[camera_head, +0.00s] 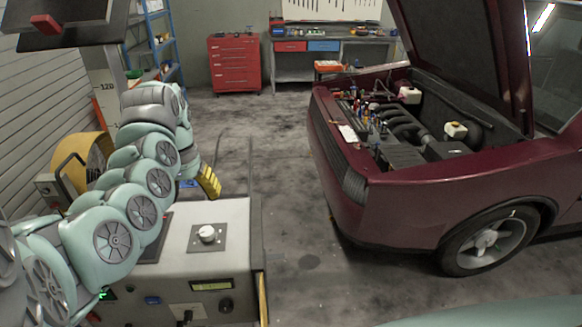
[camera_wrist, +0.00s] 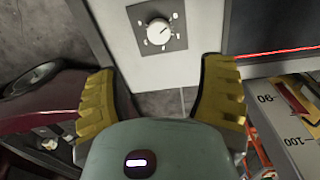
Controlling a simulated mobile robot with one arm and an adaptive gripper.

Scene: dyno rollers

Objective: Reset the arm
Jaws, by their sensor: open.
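My gripper (camera_head: 209,181) shows in the head view as yellow fingers at the end of my grey-green arm, beyond the grey control box (camera_head: 232,215). In the wrist view, my gripper (camera_wrist: 160,95) has its two ridged yellow fingers spread wide, with nothing between them. A white rotary knob (camera_wrist: 160,30) on a dark square plate shows ahead of the fingers, apart from them. The same knob (camera_head: 207,233) sits on top of the control box in the head view. My arm hides part of the box's left side.
A maroon car (camera_head: 420,200) with its hood up stands at the right. A red tool cabinet (camera_head: 234,63), a workbench (camera_head: 300,60) and a blue shelf rack (camera_head: 160,45) stand at the back. A yellow roller (camera_head: 82,160) is left of my arm. Floor between box and car is clear.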

